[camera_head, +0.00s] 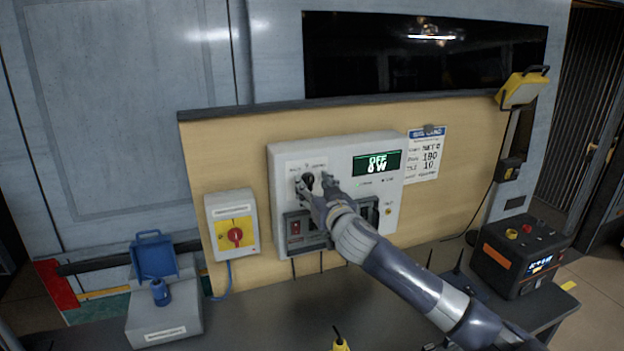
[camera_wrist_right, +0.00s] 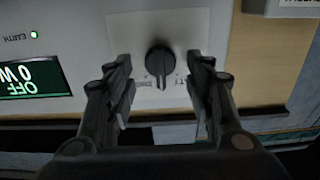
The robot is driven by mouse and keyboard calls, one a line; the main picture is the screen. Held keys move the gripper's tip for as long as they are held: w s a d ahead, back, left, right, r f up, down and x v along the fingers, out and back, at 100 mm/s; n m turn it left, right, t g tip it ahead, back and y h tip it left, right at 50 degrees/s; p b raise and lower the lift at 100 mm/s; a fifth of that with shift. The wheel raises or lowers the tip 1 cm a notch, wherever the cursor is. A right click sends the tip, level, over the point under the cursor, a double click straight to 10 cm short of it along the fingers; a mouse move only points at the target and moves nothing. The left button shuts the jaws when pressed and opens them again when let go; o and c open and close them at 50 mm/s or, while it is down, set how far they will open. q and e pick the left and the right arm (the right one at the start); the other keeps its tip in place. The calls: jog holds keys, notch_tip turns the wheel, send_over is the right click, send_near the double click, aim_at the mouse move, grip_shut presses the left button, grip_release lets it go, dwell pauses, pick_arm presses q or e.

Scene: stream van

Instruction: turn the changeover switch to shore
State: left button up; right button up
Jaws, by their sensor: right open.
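The changeover switch is a black rotary knob (camera_head: 308,180) on the upper left of the white panel box (camera_head: 345,146). In the right wrist view the knob (camera_wrist_right: 159,60) is upright in the picture, its narrow end pointing down between two small labels that are too small to read surely. My right gripper (camera_head: 314,185) is at the knob, open. In the wrist view its fingers (camera_wrist_right: 161,76) stand on either side of the knob, with a gap on both sides. The display (camera_head: 377,163) reads OFF and 0 W. My left gripper is not in view.
A red rotary switch on a yellow plate (camera_head: 235,233) is left of the panel. Red rocker switches (camera_head: 295,227) sit below the knob. A grey box with blue parts (camera_head: 163,313) stands at left, a black power unit (camera_head: 519,255) at right. A printed sheet (camera_head: 425,155) hangs beside the panel.

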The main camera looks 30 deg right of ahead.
jog(key=shift+w+d, duration=0.15)
jog(key=shift+w, duration=0.55)
jog(key=shift+c, duration=0.3)
jog(key=c, duration=1)
